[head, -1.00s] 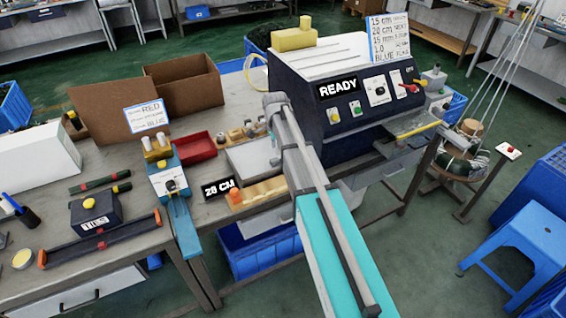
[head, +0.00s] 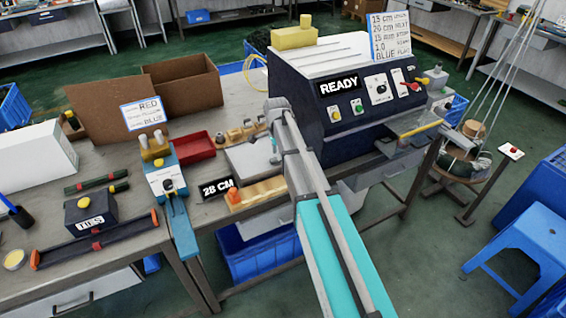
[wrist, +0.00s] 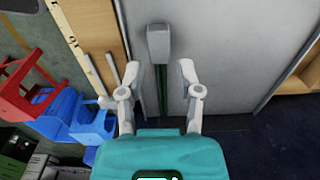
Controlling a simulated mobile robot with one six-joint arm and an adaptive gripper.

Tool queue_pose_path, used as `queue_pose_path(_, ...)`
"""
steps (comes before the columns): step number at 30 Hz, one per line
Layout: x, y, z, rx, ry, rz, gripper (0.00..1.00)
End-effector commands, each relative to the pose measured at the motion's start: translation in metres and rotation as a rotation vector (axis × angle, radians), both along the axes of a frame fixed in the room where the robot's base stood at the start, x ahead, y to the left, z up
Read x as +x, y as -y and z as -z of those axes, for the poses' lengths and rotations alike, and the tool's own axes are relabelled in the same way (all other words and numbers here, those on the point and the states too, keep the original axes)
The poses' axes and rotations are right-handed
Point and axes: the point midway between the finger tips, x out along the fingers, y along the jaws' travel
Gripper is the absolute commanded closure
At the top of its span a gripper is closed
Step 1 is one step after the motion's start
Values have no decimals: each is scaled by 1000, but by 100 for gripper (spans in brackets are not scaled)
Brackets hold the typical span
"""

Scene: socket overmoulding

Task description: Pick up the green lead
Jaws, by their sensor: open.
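In the wrist view, a grey block (wrist: 158,43) with dark green strands (wrist: 161,85) running from it lies in line with the gap between my fingers; it looks like the end of the green lead. My gripper (wrist: 160,72) is open, with one finger on each side of the strands and nothing clasped. I cannot tell how far the strands are from the fingertips in depth. A dark green coil (head: 458,166) lies on the round stand at the right.
The dark machine (head: 345,115) marked READY stands close beside my arm. The workbench holds cardboard boxes (head: 187,86), a red tray (head: 194,147), a blue fixture (head: 180,225) and a black TIES box (head: 97,215). A blue stool (head: 525,245) stands on the floor at the right.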

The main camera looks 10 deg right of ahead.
Motion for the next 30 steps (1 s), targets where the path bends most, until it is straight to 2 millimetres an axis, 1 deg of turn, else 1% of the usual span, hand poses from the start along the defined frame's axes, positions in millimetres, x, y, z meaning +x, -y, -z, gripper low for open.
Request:
queue_pose_path(1, 0, 0, 8, 0, 0, 0, 54)
queue_pose_path(3, 0, 0, 13, 0, 0, 0, 54)
queue_pose_path(9, 0, 0, 21, 0, 0, 0, 54)
queue_pose_path(29, 0, 0, 22, 0, 0, 0, 54)
queue_pose_path(30, 0, 0, 22, 0, 0, 0, 60)
